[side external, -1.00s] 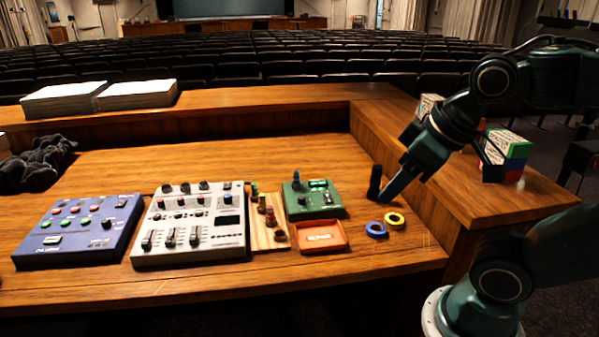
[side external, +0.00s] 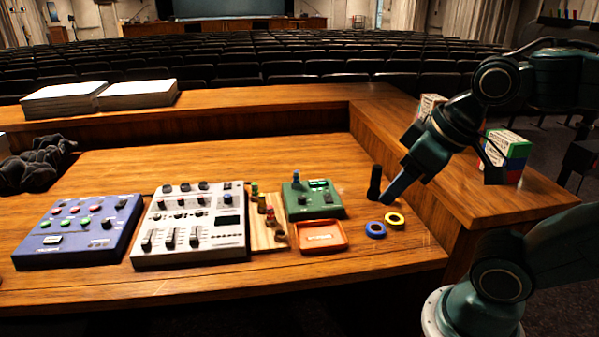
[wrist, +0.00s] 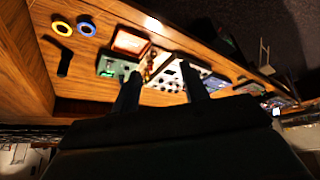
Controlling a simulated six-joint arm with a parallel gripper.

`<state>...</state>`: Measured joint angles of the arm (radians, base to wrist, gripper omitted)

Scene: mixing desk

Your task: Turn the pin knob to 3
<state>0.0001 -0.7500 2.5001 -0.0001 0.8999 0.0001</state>
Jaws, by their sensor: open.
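A green box (side external: 325,209) sits on the desk with a dark blue-topped knob (side external: 296,179) standing on it and a small lit display (side external: 318,184). In the wrist view the green box (wrist: 113,66) is partly behind a finger. A grey mixing desk (side external: 190,243) with several knobs and sliders stands to its left. A blue box (side external: 75,234) with coloured buttons and a dark knob is farther left. I cannot tell which knob is the pin knob, and no scale numbers are readable. My gripper (wrist: 162,88) is open and empty, above the desk to the right of the green box.
A black cylinder (side external: 375,182) stands upright close to my gripper in the picture. A blue ring (side external: 375,230), a yellow ring (side external: 394,219) and an orange tray (side external: 321,250) lie nearby. A wooden block with small coloured pegs (side external: 262,235) is between mixer and green box.

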